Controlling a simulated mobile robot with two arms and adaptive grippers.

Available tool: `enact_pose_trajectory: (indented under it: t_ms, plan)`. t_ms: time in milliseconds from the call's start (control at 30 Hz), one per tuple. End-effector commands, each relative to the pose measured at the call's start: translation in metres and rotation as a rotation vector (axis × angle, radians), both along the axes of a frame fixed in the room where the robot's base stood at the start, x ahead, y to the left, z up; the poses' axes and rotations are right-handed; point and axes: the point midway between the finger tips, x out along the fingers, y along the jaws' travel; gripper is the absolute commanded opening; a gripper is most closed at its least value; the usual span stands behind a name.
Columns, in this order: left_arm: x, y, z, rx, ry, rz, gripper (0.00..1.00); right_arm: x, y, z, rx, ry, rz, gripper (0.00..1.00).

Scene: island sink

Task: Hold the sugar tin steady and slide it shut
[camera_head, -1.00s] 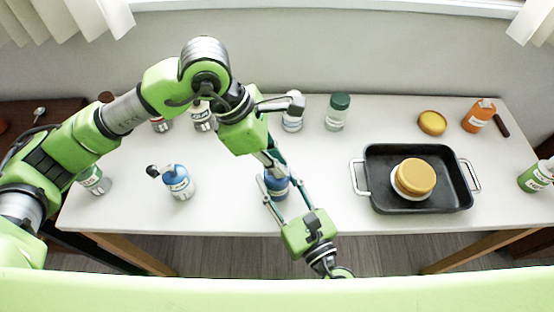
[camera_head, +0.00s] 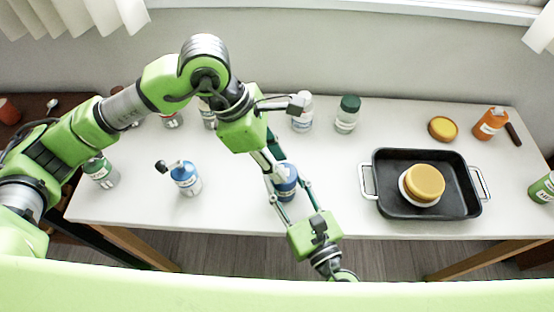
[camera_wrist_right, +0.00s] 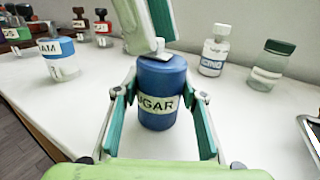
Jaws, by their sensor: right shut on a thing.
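The blue sugar tin (camera_head: 285,185) stands upright on the white table near its front edge. It also shows in the right wrist view (camera_wrist_right: 158,90) with part of its label facing the camera. My right gripper (camera_wrist_right: 158,115) is shut on the tin, one finger on each side of its body. In the head view my right gripper (camera_head: 293,190) reaches the tin from the front. My left gripper (camera_head: 275,172) comes down from above, its fingertips at the tin's top. They hide part of the top, so I cannot tell the lid's position or whether these fingers are apart.
A black tray (camera_head: 376,203) is to the right, holding a yellow-topped round container (camera_head: 425,183). Table between tin and tray is clear.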

Motion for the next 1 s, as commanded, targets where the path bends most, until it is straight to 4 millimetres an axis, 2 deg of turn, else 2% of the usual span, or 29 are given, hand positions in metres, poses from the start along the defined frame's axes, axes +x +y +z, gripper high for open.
enact_pose_trajectory:
  t_ms: [167,400,600,733,1000]
  plan:
    - [0.002,0.010,0.024,-0.001,-0.006,0.002,0.29,0.000,0.000,0.000,0.000,-0.001,0.000,0.14]
    - [0.002,0.030,0.071,0.000,-0.006,0.002,0.29,0.000,0.000,0.000,0.000,-0.001,0.000,0.14]
    - [0.001,0.041,0.099,-0.001,-0.004,0.002,0.29,0.000,0.000,0.000,0.000,-0.001,0.000,0.14]
    - [0.001,0.045,0.107,0.000,-0.003,0.001,0.29,0.000,0.000,0.000,0.000,-0.001,0.000,0.14]
    - [0.001,0.046,0.109,0.000,-0.001,0.000,0.29,0.000,0.000,0.000,0.000,-0.001,0.000,0.14]
